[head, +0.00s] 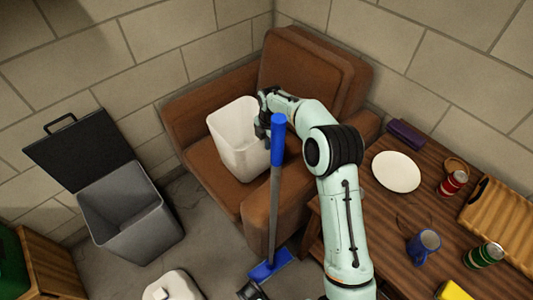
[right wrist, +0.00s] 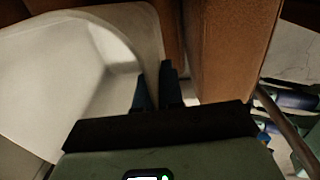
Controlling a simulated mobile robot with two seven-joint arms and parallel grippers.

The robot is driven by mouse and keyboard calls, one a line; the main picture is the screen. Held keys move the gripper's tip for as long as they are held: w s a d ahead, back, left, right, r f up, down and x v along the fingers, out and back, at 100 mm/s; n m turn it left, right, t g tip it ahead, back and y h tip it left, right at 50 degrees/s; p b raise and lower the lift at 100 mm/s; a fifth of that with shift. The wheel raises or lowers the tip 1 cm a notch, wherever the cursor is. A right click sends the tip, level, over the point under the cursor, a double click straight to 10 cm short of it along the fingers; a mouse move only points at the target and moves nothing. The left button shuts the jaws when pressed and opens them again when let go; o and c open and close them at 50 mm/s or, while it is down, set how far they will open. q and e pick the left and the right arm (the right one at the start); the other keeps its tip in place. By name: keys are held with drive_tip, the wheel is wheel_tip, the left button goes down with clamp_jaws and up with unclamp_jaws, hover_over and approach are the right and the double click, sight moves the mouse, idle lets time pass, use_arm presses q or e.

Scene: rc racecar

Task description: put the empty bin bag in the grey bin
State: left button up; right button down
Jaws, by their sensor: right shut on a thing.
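The empty bin bag (head: 236,140) is white, open-topped and box-shaped, and sits on the seat of the brown armchair. It also shows in the right wrist view (right wrist: 60,75), pale and open. My right gripper (head: 264,124) reaches over the armchair to the bag's right side. Its dark fingers (right wrist: 158,86) are shut on the bag's rim. The grey bin (head: 130,215) stands on the floor to the left of the armchair. Its dark lid (head: 80,150) is swung open against the wall, and the inside looks empty.
A blue-handled broom (head: 275,190) stands upright before the armchair (head: 225,195). A wooden table (head: 390,215) at right holds a white plate (head: 396,172), cans and a blue mug (head: 424,244). A white container (head: 172,287) is at the bottom. A wooden cabinet (head: 48,265) stands at lower left.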

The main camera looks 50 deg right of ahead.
sight(267, 153)
use_arm(q)
drive_tip(key=shift+w+a+f+t+b, duration=0.15)
drive_tip(key=shift+w+a+f+b, duration=0.15)
drive_tip(key=shift+w, duration=0.2)
drive_tip(key=shift+w+a+f+t+b, duration=0.2)
drive_tip(key=shift+w+f+b, duration=0.1)
drive_tip(key=shift+w+f, duration=0.15)
use_arm(e)
wheel_tip(267, 153, down, 6)
drive_tip(key=shift+r, duration=0.1)
drive_tip(key=shift+f, duration=0.35)
drive_tip(key=c, duration=1.3)
unclamp_jaws()
use_arm(q)
drive_tip(key=shift+w, duration=0.15)
use_arm(e)
drive_tip(key=shift+r, duration=0.2)
